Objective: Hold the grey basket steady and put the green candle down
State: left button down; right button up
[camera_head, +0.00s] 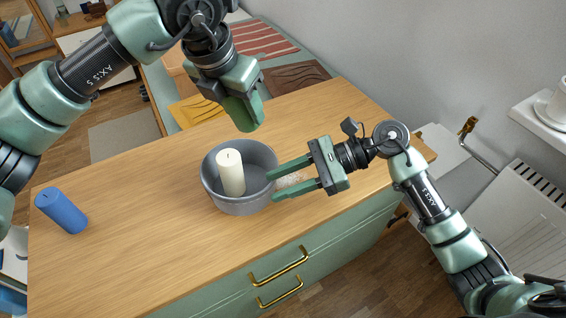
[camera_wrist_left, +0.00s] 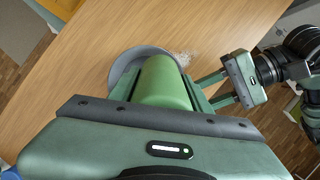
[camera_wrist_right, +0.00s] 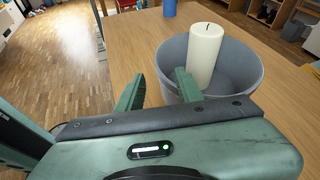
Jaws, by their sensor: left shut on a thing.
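The grey basket (camera_head: 215,196) stands on the wooden top with a cream candle (camera_head: 230,173) upright in it. My left gripper (camera_head: 240,98) is shut on the green candle (camera_head: 248,121), above and behind the basket in the head view. In the left wrist view the green candle (camera_wrist_left: 165,80) hides part of the basket (camera_wrist_left: 118,68). My right gripper (camera_head: 271,187) is open at the basket's right side. In the right wrist view one finger overlaps the basket (camera_wrist_right: 238,72) and the other is outside it; I cannot tell whether they touch the wall.
A blue candle (camera_head: 61,211) stands at the left of the wooden top (camera_head: 130,235). A pale speckled patch (camera_head: 291,181) lies by my right gripper. Brass handles (camera_head: 278,267) are on the green drawer fronts below. The top between the blue candle and the basket is clear.

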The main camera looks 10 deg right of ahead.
aim_at(246, 202)
jog(key=x, duration=0.8)
jog(key=shift+a+f, duration=0.15)
jog(key=shift+a, duration=0.15)
grip_shut()
